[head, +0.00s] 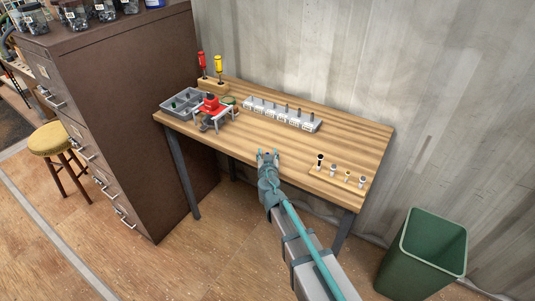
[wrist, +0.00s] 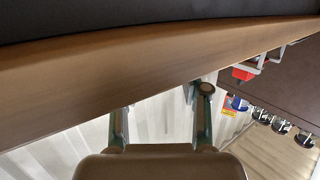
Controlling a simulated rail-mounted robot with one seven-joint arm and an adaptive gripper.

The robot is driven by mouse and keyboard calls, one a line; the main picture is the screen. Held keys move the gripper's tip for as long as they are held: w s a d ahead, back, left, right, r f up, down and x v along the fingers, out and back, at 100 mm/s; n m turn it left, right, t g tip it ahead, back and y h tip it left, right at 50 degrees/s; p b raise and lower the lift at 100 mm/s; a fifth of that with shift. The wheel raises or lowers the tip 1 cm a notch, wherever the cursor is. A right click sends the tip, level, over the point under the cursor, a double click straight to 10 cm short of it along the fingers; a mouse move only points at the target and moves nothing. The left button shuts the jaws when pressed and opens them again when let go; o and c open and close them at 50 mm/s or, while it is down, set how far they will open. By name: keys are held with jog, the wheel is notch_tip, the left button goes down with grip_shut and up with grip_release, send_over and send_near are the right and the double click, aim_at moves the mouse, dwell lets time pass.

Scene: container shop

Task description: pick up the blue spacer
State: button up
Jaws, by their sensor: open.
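I cannot make out a blue spacer in either view. My gripper (head: 268,155) is at the front edge of the wooden table (head: 340,140), open and empty. In the wrist view its two fingers stand apart (wrist: 160,110), with the table's edge running slantwise close beyond them. A grey divided tray (head: 170,112) with small dark and green parts sits at the table's left end. A pale rack (head: 282,117) with several upright pegs stands along the back. A low wooden board (head: 325,179) at the right front bears several small upright pieces, one with a black top.
A red device (head: 211,103) on metal legs stands beside the tray. Red and yellow screwdrivers (head: 218,66) stand in a block behind it. A brown cabinet (head: 130,100) is left of the table, a green bin (head: 427,252) at the right. The table's middle is clear.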

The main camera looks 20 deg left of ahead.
jog(key=c, duration=0.8)
jog(key=shift+o, duration=0.2)
jog(key=shift+r, duration=0.15)
jog(key=shift+r, duration=0.65)
jog(key=s+r, duration=0.1)
jog(key=r, duration=0.1)
jog(key=s+d+r, duration=0.1)
jog(key=r, duration=0.1)
jog(key=s+d+r, duration=0.1)
jog(key=s+r, duration=0.1)
jog(key=shift+d+r, duration=0.2)
jog(key=s+d+r+b, duration=0.3)
jog(key=s+d+b, duration=0.1)
jog(key=s+b, duration=0.2)
jog(key=shift+s+r, duration=0.25)
jog(key=shift+r, duration=0.15)
